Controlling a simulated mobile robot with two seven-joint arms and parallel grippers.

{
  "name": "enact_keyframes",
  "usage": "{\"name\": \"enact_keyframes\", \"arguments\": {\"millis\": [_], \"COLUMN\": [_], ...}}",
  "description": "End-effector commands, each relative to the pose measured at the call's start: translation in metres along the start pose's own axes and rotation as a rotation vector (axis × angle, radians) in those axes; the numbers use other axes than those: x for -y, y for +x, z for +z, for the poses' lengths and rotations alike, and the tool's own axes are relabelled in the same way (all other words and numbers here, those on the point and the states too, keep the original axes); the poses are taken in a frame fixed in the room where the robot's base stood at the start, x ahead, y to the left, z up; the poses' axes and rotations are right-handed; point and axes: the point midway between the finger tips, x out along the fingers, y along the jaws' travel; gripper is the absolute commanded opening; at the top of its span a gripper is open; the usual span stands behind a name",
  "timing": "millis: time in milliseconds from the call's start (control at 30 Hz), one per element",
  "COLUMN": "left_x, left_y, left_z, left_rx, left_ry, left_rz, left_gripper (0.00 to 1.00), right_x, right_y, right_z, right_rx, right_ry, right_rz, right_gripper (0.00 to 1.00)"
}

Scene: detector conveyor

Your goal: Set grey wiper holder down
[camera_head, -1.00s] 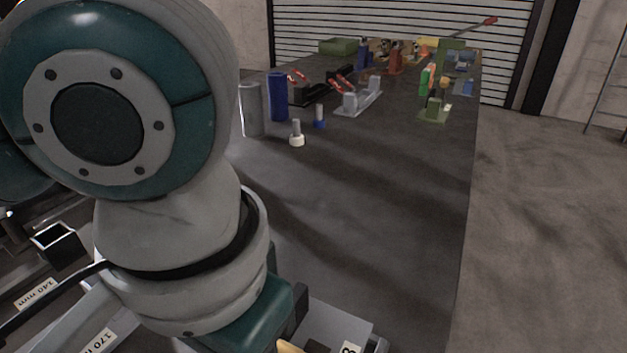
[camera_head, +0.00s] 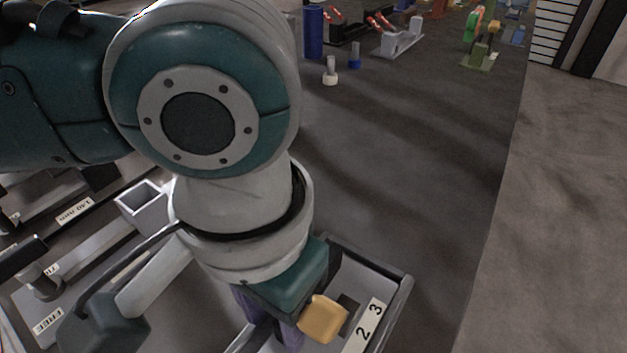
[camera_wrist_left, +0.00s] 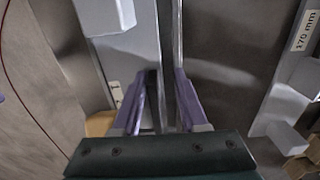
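My left gripper (camera_head: 268,338) points down over the grey tray at the bottom of the head view. Its two purple fingers stand apart. In the wrist view the fingers (camera_wrist_left: 164,76) also show a gap between them, with grey strips beyond it. I see nothing clearly clamped there. A light grey block (camera_wrist_left: 105,15) lies beyond the left finger in the wrist view. I cannot tell whether it is the grey wiper holder. A grey piece with a square open socket (camera_head: 145,203) shows left of my wrist in the head view. My right gripper is not in view.
A yellow block (camera_head: 322,319) sits close beside my left fingers, by the tray's labelled rim (camera_head: 396,300). A white-based peg (camera_head: 330,72), a blue-based peg (camera_head: 355,55) and a blue cylinder (camera_head: 313,32) stand farther back. The dark tabletop (camera_head: 420,150) between is clear.

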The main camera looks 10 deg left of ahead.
Motion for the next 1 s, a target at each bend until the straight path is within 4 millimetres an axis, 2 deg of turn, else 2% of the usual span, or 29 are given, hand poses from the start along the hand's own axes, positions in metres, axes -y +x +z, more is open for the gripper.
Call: {"name": "enact_keyframes", "arguments": {"millis": [267,367,700,833,1000], "left_x": [-0.001,-0.001,-0.001,-0.001,-0.001], "left_y": [-0.004,-0.017,-0.093,-0.112,-0.123], "left_z": [-0.001,-0.001,-0.001,-0.001,-0.001], "left_rx": [-0.003,-0.004,-0.005,-0.004,-0.001], "left_ry": [0.002,0.001,0.002,0.001,0.0], "left_rz": [0.002,0.003,0.004,0.003,0.002], "left_gripper": [0.45,0.45,0.45,0.45,0.45], "right_x": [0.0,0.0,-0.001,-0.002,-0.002], "right_y": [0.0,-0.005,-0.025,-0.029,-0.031], "right_z": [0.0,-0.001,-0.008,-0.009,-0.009], "right_rx": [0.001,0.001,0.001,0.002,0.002], "right_ry": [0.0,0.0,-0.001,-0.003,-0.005], "right_rz": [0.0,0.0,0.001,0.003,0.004], "right_gripper": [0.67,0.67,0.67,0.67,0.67]}}
